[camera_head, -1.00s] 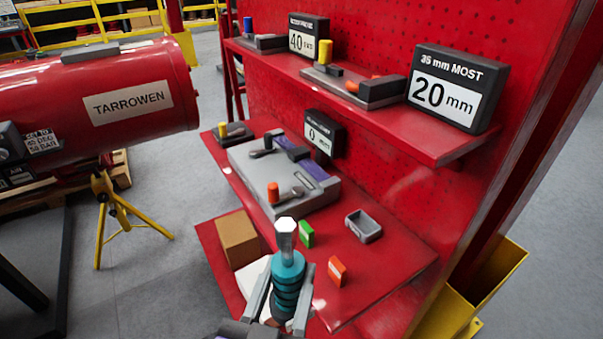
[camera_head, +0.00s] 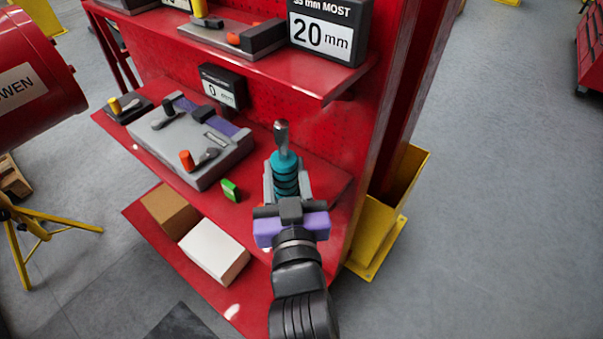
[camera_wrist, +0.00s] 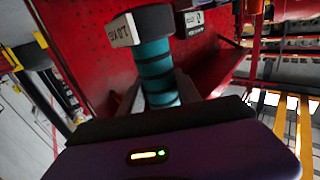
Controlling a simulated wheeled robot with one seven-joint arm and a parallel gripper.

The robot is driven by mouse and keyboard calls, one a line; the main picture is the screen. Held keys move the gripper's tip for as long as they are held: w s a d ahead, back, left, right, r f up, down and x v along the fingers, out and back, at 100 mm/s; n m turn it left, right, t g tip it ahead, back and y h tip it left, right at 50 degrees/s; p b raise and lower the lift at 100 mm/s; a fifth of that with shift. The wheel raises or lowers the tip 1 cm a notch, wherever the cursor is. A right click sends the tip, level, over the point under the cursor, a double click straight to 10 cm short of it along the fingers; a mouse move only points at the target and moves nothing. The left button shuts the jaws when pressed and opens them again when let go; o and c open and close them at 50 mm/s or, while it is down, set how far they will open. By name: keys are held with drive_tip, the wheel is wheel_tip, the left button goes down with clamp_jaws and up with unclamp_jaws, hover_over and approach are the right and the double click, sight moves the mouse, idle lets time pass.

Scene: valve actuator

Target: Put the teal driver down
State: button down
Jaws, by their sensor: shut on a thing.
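The teal driver (camera_head: 285,172) has a ribbed teal handle with black rings and a grey metal head at its upper end. My gripper (camera_head: 287,190) is shut on the teal handle, with one finger on each side, and the driver points up and away over the right part of the red bench shelf (camera_head: 322,186). In the wrist view the driver (camera_wrist: 156,72) stands between the fingers with its dark head toward the top. I cannot tell from these views whether the driver touches the shelf. The grey tray seen earlier is hidden now.
The upper shelf (camera_head: 300,80) overhangs behind. A brown box (camera_head: 170,210) and a white box (camera_head: 214,251) lie on the lower shelf. A yellow post base (camera_head: 385,225) stands right.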

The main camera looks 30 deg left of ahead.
drive_tip(key=w, duration=0.5)
drive_tip(key=shift+s+d+f+p, duration=0.1)
drive_tip(key=shift+f+p, duration=0.4)
drive_tip(key=shift+f, duration=1.15)
drive_tip(key=shift+d+f+p, duration=0.1)
drive_tip(key=shift+f+p, duration=0.35)
drive_tip(key=shift+f, duration=1.15)
drive_tip(key=shift+f, duration=0.1)
drive_tip(key=c, duration=1.3)
unclamp_jaws()
drive_tip(key=shift+f, duration=0.3)
drive_tip(key=o, duration=0.5)
drive_tip(key=shift+c, duration=0.2)
drive_tip(key=shift+r, duration=0.1)
drive_tip(key=shift+r, duration=0.15)
drive_tip(key=b+v, duration=0.1)
drive_tip(key=v, duration=1.1)
drive_tip(key=shift+b, duration=0.3)
